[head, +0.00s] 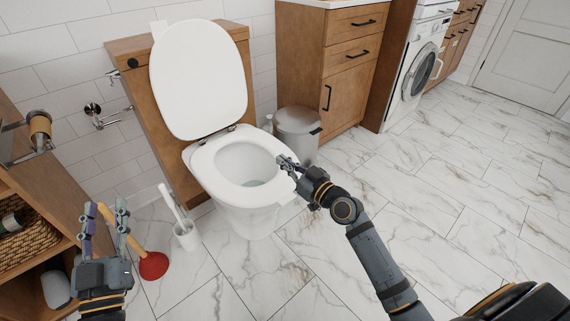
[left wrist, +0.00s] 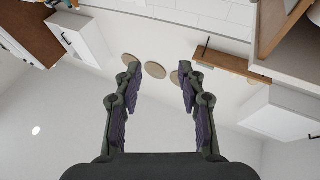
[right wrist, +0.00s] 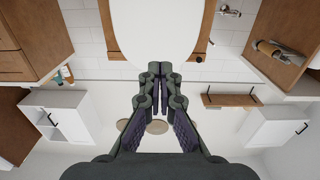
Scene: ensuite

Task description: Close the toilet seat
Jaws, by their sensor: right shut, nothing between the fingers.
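The white toilet (head: 245,215) stands left of centre in the head view. Its oval lid (head: 198,80) is raised, leaning back by the wooden panel. The seat ring (head: 213,181) lies down around the open bowl. The lid also fills the top middle of the right wrist view (right wrist: 162,28). My right gripper (head: 283,160) is shut and empty at the seat's right side; whether it touches the ring I cannot tell. Its fingers show closed together in the right wrist view (right wrist: 160,70). My left gripper (head: 106,207) is open and empty, low at the left, away from the toilet.
A toilet brush in its holder (head: 186,236) and a red plunger (head: 153,266) stand left of the toilet. A grey bin (head: 297,134) and a wooden cabinet (head: 315,75) are right of it. A wooden shelf (head: 35,225) borders the left. Floor at right is clear.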

